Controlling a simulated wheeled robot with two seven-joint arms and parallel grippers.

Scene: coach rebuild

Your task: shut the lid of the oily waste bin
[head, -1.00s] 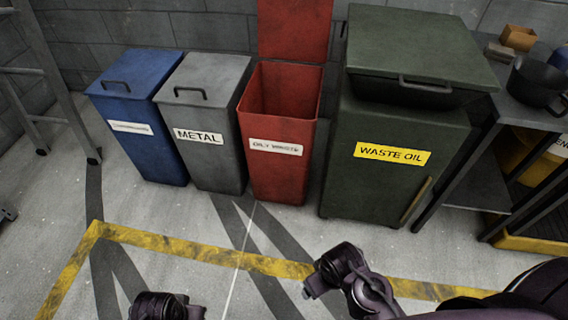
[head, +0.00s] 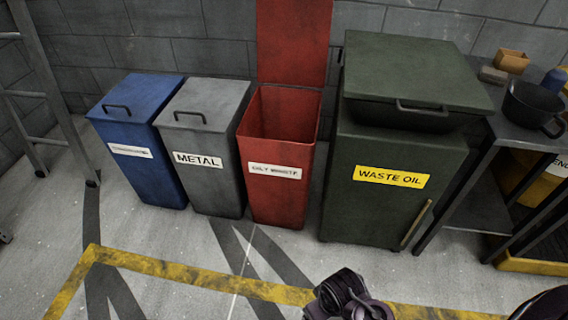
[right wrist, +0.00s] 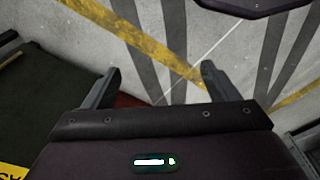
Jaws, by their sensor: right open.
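The red oily waste bin (head: 276,200) stands on the floor between the grey metal bin and the green waste oil bin in the head view. Its red lid (head: 294,40) is open, standing upright at the back against the wall, and its top edge is cut off. The bin's inside looks dark, and I see no contents. My right gripper (right wrist: 158,85) is open, with nothing between its fingers in the right wrist view. A sliver of red shows low between the fingers, perhaps the bin. In the head view my right arm is low, in front of the bins. My left gripper is out of view.
The blue bin (head: 139,165) and grey metal bin (head: 214,165) stand left with lids shut. The taller green waste oil bin (head: 375,215) stands close right. A bench with a black pot (head: 533,108) is farther right. Floor in front is clear, crossed by a yellow line (head: 190,270).

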